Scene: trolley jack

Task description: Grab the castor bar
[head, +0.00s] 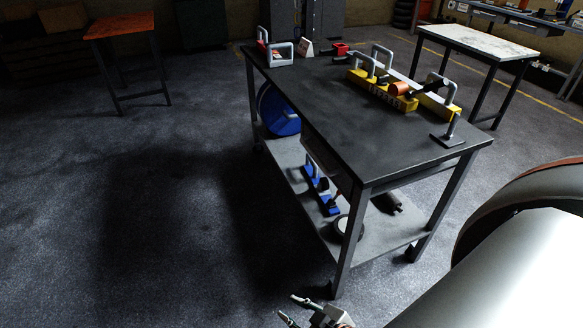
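A yellow jack assembly (381,92) with grey loop handles and an orange roller (398,89) lies on the dark workbench (345,115), toward its right side. A separate-looking yellow bar (436,106) with a grey handle is at its right end, beside a small post on a flat foot (447,138). I cannot tell for sure which piece is the castor bar. My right gripper (290,307) is at the bottom edge, low in front of the bench and far from the yellow parts. Its fingers are apart and empty. My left gripper is not in view.
A grey-handled caddy (277,55) and a small red box (340,48) stand at the bench's back. The lower shelf (377,230) holds a blue drum (279,111) and blue tools. An orange-topped table (121,25) and white-topped table (480,42) stand behind. The left floor is clear.

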